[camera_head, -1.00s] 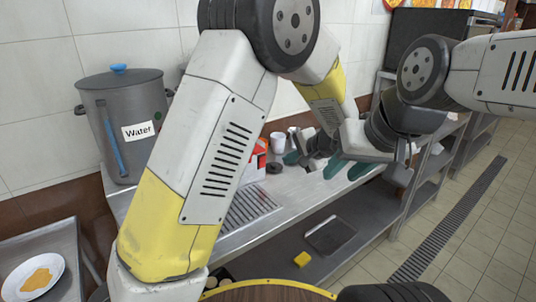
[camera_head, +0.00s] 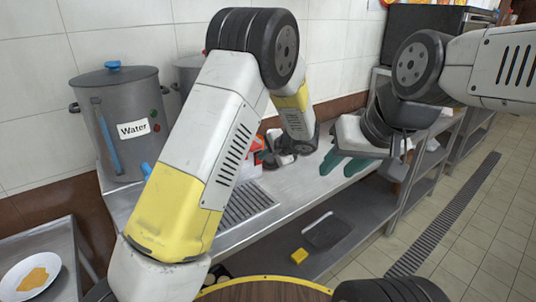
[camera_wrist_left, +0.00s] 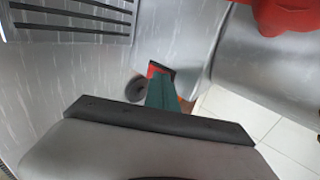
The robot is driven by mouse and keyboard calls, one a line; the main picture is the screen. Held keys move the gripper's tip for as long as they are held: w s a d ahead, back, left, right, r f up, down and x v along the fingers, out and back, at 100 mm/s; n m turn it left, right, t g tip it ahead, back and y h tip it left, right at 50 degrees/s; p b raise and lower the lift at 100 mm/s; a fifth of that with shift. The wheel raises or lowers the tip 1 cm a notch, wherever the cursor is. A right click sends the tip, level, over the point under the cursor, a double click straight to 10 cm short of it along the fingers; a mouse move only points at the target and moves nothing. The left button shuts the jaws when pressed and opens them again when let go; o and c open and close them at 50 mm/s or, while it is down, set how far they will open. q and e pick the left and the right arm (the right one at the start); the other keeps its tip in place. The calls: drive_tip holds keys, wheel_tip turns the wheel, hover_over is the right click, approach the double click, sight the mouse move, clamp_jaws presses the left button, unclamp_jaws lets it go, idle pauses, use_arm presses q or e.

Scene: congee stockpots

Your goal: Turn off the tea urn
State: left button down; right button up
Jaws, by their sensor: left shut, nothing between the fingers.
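A grey urn labelled "Water" (camera_head: 122,125) stands at the left of the counter, with a blue lid knob and small red and green spots on its right side. A second grey urn (camera_head: 187,72) stands behind it, mostly hidden by my left arm; its label and any switch are hidden. My left gripper (camera_wrist_left: 163,88) is shut and empty over the counter in the left wrist view. In the head view its body shows right of my upper arm, and its fingertips cannot be made out. My right gripper (camera_head: 344,166) is open and empty above the counter's front edge.
The metal counter (camera_head: 300,185) has a drain grate (camera_head: 245,205), also in the left wrist view (camera_wrist_left: 70,18). A red object (camera_wrist_left: 285,12) lies close by there. A plate (camera_head: 32,276) sits lower left.

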use_arm(q)
drive_tip(key=shift+w, duration=0.1)
drive_tip(key=shift+w+a+r, duration=0.15)
drive_tip(key=shift+w+a, duration=0.1)
drive_tip(key=shift+w, duration=0.05)
idle(0.4)
drive_tip(key=shift+r, duration=0.8)
